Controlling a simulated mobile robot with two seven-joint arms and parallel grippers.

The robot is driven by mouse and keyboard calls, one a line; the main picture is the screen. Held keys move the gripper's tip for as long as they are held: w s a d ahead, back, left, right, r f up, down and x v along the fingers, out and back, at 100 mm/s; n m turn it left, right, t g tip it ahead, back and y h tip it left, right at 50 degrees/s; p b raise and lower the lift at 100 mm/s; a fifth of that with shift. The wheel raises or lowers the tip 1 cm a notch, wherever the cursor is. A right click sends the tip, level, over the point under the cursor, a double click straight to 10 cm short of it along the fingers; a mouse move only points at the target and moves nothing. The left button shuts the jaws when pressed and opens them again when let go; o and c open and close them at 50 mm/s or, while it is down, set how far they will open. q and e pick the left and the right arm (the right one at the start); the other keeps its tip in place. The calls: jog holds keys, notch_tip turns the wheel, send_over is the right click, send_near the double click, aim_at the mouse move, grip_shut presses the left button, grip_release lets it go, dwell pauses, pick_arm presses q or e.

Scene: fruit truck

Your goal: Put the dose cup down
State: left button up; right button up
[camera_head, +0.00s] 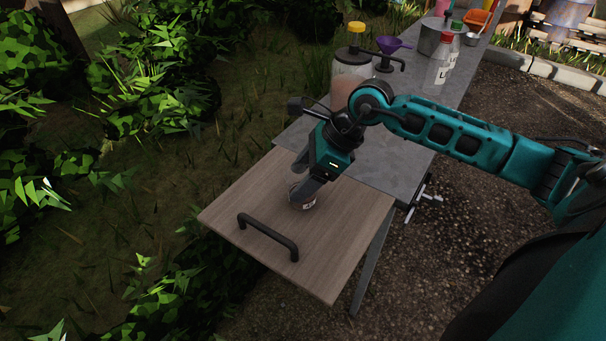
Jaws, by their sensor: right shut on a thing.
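The dose cup (309,204) is a small, pale, round cup at the fingertips of my right gripper (305,194). My right gripper points down and is shut on the cup, over the middle of the wooden board (341,238). The fingers hide part of the cup. The cup is at or very near the board's surface; I cannot tell whether it touches. My left gripper is not in view.
A black handle (268,236) stands on the board's near left part. Behind, the grey table (388,160) holds a yellow-capped jar (350,75), a purple funnel (392,44), a metal pot (430,37) and labelled bottles (440,66). The board's right side is clear.

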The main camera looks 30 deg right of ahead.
jog(key=shift+f, duration=0.15)
jog(key=o, duration=1.2)
jog(key=shift+c, duration=0.2)
jog(key=shift+r, duration=0.2)
jog(key=shift+d+r, duration=0.15)
jog(key=shift+r, duration=0.05)
jog(key=v, duration=1.1)
jog(key=shift+s+r, duration=0.15)
jog(key=shift+r, duration=0.05)
